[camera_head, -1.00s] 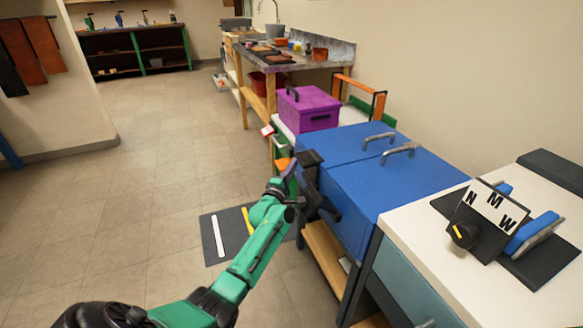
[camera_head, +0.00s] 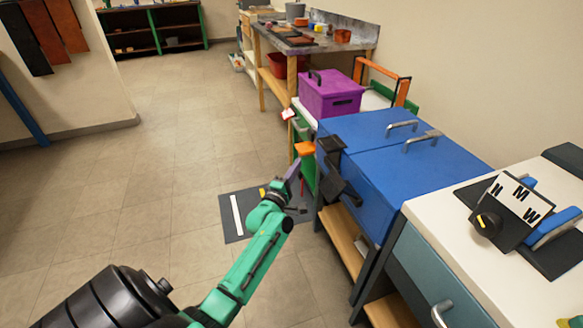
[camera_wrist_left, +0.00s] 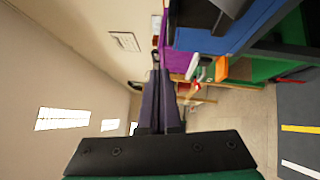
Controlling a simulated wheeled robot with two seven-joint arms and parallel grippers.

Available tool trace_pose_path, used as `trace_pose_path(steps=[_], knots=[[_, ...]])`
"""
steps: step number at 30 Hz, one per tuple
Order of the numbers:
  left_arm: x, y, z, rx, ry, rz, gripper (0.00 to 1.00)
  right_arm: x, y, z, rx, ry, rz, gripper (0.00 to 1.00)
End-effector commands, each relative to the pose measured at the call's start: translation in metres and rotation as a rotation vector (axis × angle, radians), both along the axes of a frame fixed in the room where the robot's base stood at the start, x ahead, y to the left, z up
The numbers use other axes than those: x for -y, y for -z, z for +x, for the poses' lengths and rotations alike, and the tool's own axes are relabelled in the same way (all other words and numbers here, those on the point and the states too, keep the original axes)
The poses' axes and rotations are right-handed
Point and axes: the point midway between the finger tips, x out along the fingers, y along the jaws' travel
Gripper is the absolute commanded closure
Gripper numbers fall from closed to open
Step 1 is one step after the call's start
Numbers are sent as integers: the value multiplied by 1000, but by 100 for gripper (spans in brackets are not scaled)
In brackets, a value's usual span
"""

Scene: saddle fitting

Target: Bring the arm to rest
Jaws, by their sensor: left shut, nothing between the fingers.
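My left arm reaches in from the bottom left of the head view, green with black joints. Its left gripper (camera_head: 297,166) has slim purple fingers and hangs over the floor, just left of the blue box (camera_head: 370,140). In the left wrist view the gripper (camera_wrist_left: 158,75) has its two purple fingers together with nothing between them. It seems clear of the blue box, though the exact gap is hard to judge. My right gripper is not in view.
The white counter (camera_head: 462,250) at the right bears a dial stand with letter cards (camera_head: 508,212). A purple box (camera_head: 330,95) sits on the cart behind the blue box. A dark mat (camera_head: 236,216) lies on the floor below the gripper. Open floor spreads to the left.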

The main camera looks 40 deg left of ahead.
Motion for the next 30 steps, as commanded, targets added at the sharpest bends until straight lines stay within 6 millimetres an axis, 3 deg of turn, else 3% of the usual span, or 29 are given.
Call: trace_pose_path(steps=[6,20,23,26,29,30], knots=[[3,0,-21,1,-1,0,100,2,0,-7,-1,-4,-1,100],[3,0,-21,0,-1,0,100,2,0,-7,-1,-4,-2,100],[5,9,-22,-22,2,17,100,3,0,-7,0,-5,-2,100],[15,52,-27,-140,20,109,100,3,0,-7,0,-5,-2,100],[34,130,-47,-353,80,296,100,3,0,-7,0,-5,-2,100],[43,165,-61,-450,120,386,100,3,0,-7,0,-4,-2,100]])
